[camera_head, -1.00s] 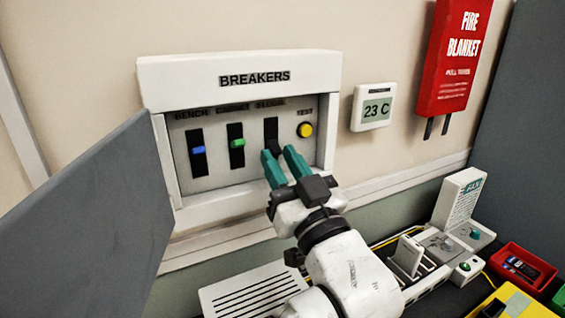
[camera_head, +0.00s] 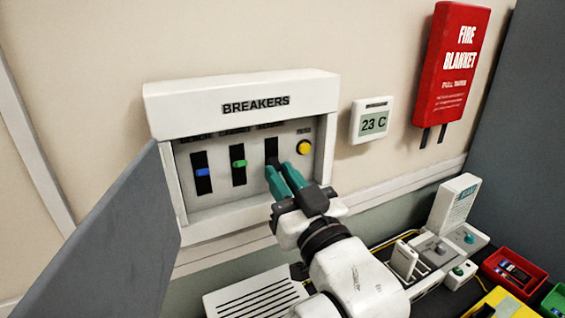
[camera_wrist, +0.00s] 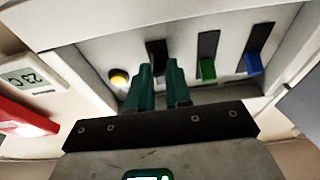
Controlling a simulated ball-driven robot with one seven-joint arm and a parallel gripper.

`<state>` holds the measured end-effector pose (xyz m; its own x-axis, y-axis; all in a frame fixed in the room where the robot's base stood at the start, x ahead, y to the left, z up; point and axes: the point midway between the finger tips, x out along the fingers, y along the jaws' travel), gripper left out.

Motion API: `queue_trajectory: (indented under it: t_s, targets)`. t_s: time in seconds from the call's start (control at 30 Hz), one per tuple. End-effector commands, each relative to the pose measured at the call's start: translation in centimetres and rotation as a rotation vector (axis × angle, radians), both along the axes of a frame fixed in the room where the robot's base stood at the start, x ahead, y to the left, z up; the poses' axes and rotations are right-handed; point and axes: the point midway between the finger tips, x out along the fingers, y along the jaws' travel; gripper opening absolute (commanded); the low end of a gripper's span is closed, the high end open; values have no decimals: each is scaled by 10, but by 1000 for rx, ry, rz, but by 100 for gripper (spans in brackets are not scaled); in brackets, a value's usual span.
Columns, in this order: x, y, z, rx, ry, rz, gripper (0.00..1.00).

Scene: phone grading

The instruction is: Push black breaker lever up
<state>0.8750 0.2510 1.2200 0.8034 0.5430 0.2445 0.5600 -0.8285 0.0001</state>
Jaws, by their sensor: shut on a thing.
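The black breaker lever (camera_head: 272,161) is in the third slot from the left in the open breaker panel (camera_head: 240,92). My gripper (camera_head: 279,168) is shut on it, with the teal fingers on either side. The fingers cover most of the lever, and its exact height in the slot is hard to tell. The dark upper part of the slot shows above the fingertips. In the wrist view, my gripper (camera_wrist: 159,66) points at the black slot (camera_wrist: 156,50), with the lever mostly hidden between the fingers.
A blue lever (camera_head: 203,172) and a green lever (camera_head: 240,163) sit to the left; a yellow button (camera_head: 304,147) is close on the right. The grey panel door (camera_head: 110,245) stands open at left. A thermostat (camera_head: 371,120) and red fire blanket box (camera_head: 452,65) hang right.

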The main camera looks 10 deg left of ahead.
Motion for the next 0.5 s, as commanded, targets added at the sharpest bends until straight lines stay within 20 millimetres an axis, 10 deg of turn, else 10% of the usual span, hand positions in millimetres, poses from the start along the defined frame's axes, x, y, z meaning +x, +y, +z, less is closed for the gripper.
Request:
queue_trajectory:
  t_s: [0.5]
  targets:
    - [-2, -2, 28, -196, 290, 0, 0]
